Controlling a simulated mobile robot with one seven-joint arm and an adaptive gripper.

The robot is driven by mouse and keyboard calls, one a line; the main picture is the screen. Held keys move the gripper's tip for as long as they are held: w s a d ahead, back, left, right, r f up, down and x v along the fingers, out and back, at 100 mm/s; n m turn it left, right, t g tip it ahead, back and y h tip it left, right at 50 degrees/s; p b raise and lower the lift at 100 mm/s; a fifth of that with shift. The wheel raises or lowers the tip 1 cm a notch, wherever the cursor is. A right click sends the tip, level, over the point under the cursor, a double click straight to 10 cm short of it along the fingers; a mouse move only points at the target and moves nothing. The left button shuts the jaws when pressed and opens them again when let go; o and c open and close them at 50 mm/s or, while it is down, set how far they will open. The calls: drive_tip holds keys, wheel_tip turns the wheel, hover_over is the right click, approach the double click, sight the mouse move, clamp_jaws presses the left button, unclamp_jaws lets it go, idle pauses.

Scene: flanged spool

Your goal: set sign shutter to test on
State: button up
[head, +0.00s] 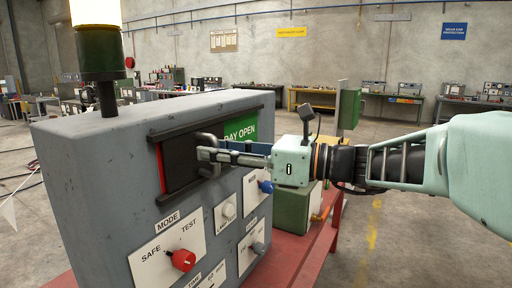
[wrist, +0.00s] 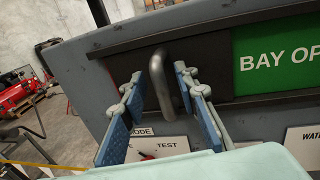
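The sign shutter (head: 180,160) is a dark sliding panel with a metal bar handle on the front of a grey box. It covers the left part of the sign window, and the green BAY OPEN sign (head: 243,128) shows to its right. The shutter handle (wrist: 172,80) is a bent metal bar in the wrist view. My gripper (head: 207,150) reaches in from the right in the head view. In the wrist view its two blue-padded fingers (wrist: 168,70) stand apart on either side of the handle. Contact with the handle is not clear.
Below the shutter is a MODE plate marked SAFE and TEST with a red knob (head: 183,260). A white knob (head: 228,210) and a blue knob (head: 266,187) sit to its right. A beacon (head: 98,40) stands on the box. The red table (head: 290,255) holds a green box (head: 291,208).

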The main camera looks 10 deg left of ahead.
drive_tip(key=shift+w+a, duration=0.1)
drive_tip(key=shift+a, duration=0.2)
clamp_jaws()
